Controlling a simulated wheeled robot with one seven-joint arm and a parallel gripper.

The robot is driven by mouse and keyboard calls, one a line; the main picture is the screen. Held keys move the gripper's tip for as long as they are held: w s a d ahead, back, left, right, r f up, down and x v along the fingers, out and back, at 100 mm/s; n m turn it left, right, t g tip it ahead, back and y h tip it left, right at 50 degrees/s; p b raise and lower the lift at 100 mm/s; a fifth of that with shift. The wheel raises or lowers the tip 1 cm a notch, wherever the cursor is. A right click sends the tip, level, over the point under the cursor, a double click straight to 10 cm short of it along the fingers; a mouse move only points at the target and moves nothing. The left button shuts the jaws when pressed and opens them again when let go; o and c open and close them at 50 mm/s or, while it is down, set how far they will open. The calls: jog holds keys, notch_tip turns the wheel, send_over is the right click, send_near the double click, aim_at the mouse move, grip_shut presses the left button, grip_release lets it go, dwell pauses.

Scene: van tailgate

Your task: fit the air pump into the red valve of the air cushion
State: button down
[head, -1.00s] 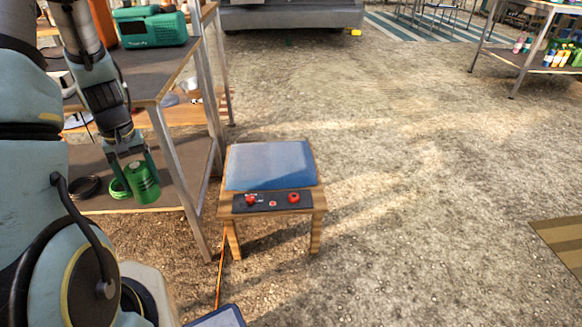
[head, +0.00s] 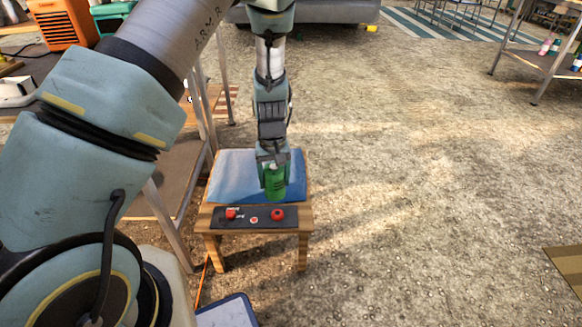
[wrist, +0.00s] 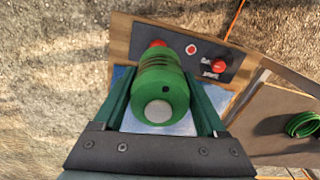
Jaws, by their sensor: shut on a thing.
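My gripper (head: 272,172) is shut on the green air pump (head: 275,186), a ribbed cylinder held roughly upright. In the head view the pump hangs in front of the blue air cushion (head: 228,183), which lies on a wooden stool (head: 258,231). A black strip (head: 246,224) at the stool's front edge carries a right red fitting (head: 277,214), a left red fitting (head: 231,213) beside white lettering, and a small red-and-white disc (head: 254,219). In the wrist view the pump (wrist: 161,90) partly hides one red fitting (wrist: 158,43); the labelled one (wrist: 218,66) is clear. Contact is not visible.
A metal-framed bench (head: 168,200) stands close left of the stool. An orange cord (head: 203,278) runs down beside the stool. A green coil (wrist: 303,124) lies on a shelf in the wrist view. The ground right of the stool is open.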

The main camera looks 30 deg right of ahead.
jog(key=shift+w+d+f, duration=0.1)
jog(key=shift+d+f, duration=0.05)
jog(key=shift+d, duration=0.1)
notch_tip(320, 180, down, 10)
jog(key=b, duration=0.9)
jog(key=shift+f, duration=0.15)
grip_release()
notch_tip(320, 180, up, 11)
jog(key=p, duration=0.3)
jog(key=shift+f, duration=0.1)
dwell(0.5)
